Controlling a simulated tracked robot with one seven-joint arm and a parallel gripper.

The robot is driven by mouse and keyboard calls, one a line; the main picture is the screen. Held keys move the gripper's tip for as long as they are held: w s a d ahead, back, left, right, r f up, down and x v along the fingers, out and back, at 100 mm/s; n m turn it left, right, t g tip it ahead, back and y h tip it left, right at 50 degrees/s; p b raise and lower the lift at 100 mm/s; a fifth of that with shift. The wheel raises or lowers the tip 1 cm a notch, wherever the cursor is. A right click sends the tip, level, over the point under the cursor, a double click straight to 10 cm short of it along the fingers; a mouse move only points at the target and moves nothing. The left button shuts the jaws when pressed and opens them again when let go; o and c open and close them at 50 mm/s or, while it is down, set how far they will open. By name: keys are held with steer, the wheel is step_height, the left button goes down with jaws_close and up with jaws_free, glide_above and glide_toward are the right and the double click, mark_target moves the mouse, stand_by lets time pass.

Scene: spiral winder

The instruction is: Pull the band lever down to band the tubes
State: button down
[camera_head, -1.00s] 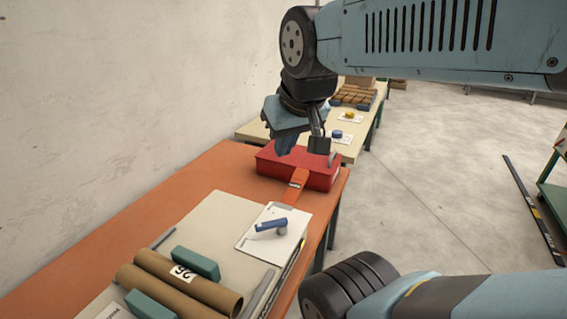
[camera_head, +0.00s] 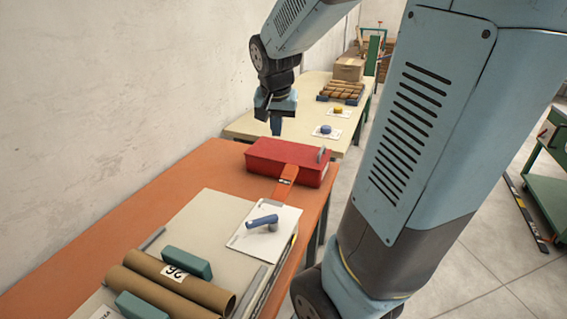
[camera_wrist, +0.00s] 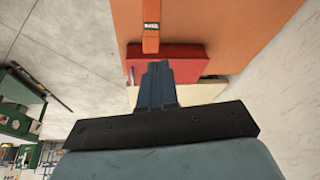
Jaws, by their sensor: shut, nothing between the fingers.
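A red box (camera_head: 290,160) sits at the far end of the orange bench, with an orange band (camera_head: 286,180) running from its front and a grey lever-like piece (camera_head: 321,155) standing at its right end. A blue lever (camera_head: 262,220) lies nearly flat on a white plate nearer me. Two brown tubes (camera_head: 150,290) lie side by side between green blocks. My gripper (camera_head: 276,128) is shut and empty, pointing down above the box's far side, apart from it.
A pale wall stands close on the left of the orange bench (camera_head: 190,175). Beyond it, a cream table (camera_head: 290,110) holds a blue knob, a yellow knob, a tray of brown rolls and a carton. Floor is open on the right, before a green cart (camera_head: 545,200).

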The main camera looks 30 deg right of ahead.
mark_target(289, 169)
steer(key=w+d+f+m+g+h, duration=0.1)
steer(key=w+d+f+m, duration=0.2)
steer(key=w+d+f, duration=0.2)
steer(key=shift+w+d+f, duration=0.15)
steer(key=shift+w+f, duration=0.6)
steer(key=shift+w, duration=0.05)
steer(key=x, duration=1.4)
steer(key=shift+s+d, duration=0.1)
steer(key=shift+d, duration=0.05)
